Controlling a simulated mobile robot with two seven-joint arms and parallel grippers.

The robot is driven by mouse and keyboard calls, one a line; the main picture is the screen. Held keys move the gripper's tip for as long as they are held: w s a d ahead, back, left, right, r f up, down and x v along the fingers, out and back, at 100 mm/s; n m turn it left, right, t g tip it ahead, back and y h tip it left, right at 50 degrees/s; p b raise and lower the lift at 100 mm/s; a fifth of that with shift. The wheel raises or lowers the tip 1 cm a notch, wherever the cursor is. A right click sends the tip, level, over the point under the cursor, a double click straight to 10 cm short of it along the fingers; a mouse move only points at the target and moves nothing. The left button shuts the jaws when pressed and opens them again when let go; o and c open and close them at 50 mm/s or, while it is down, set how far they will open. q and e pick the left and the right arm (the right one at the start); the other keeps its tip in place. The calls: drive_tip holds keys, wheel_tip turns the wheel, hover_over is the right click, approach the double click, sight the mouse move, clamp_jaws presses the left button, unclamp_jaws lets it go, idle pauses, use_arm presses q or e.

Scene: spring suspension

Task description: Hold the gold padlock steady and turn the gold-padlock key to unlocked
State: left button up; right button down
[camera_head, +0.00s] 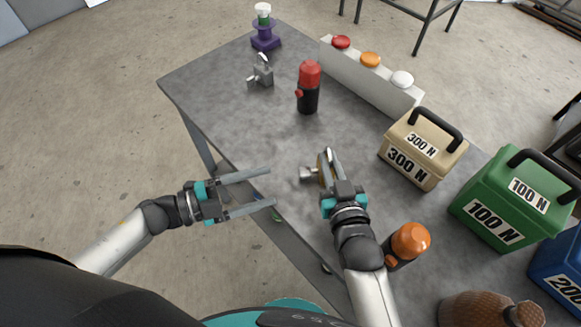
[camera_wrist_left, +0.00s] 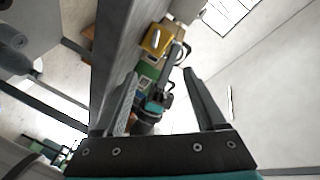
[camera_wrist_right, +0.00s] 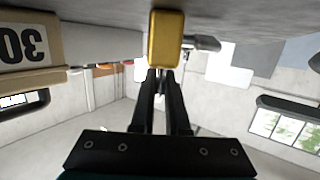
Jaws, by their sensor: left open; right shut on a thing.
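The gold padlock (camera_head: 322,172) stands near the table's front edge, partly hidden by my right gripper (camera_head: 328,156). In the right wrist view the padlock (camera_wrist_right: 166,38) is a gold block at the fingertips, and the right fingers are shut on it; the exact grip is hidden. A grey key (camera_head: 307,173) sticks out from its left side and also shows in the right wrist view (camera_wrist_right: 204,43). My left gripper (camera_head: 271,187) is open and empty, left of the key and apart from it, fingers pointing towards it. The left wrist view shows the padlock (camera_wrist_left: 157,40) between the fingers, farther off.
On the grey table (camera_head: 215,100) stand a red-black cylinder (camera_head: 308,88), a small grey device (camera_head: 262,73), a purple stand (camera_head: 265,38) and a button box (camera_head: 372,78). Tan (camera_head: 422,150) and green (camera_head: 515,200) weights stand at right. An orange-topped object (camera_head: 409,242) is beside my right arm.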

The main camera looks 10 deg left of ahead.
sight(300, 171)
use_arm(q)
drive_tip(key=shift+w+d+r+n+g+h, duration=0.3)
drive_tip(key=shift+w+r+n+g+h, duration=0.1)
drive_tip(key=shift+w+n+g, duration=0.35)
drive_tip(key=shift+w+r+n+g, duration=0.15)
drive_tip(key=shift+n+g, duration=0.3)
drive_tip(key=shift+g, duration=0.1)
drive_tip(key=shift+w+a+r+n+g, duration=0.2)
drive_tip(key=shift+w+a+n+g, duration=0.15)
drive_tip(key=shift+n+g, duration=0.4)
drive_tip(key=a+n, duration=0.1)
drive_tip(key=w+a+n+g, duration=0.1)
drive_tip(key=n, duration=0.1)
drive_tip(key=a+n+y, duration=0.1)
drive_tip(key=shift+w+a+r+n+g, duration=0.1)
drive_tip(key=shift+w+r+n+g, duration=0.15)
drive_tip(key=shift+n, duration=0.1)
drive_tip(key=w+d+f, duration=0.1)
drive_tip(key=d, duration=0.2)
drive_tip(key=w+d+f+n, duration=0.1)
drive_tip(key=d, duration=0.2)
drive_tip(key=w+d+f+n, duration=0.1)
drive_tip(key=d+f, duration=0.1)
drive_tip(key=d, duration=0.1)
drive_tip(key=shift+f+y, duration=0.1)
drive_tip(key=shift+y, duration=0.2)
clamp_jaws()
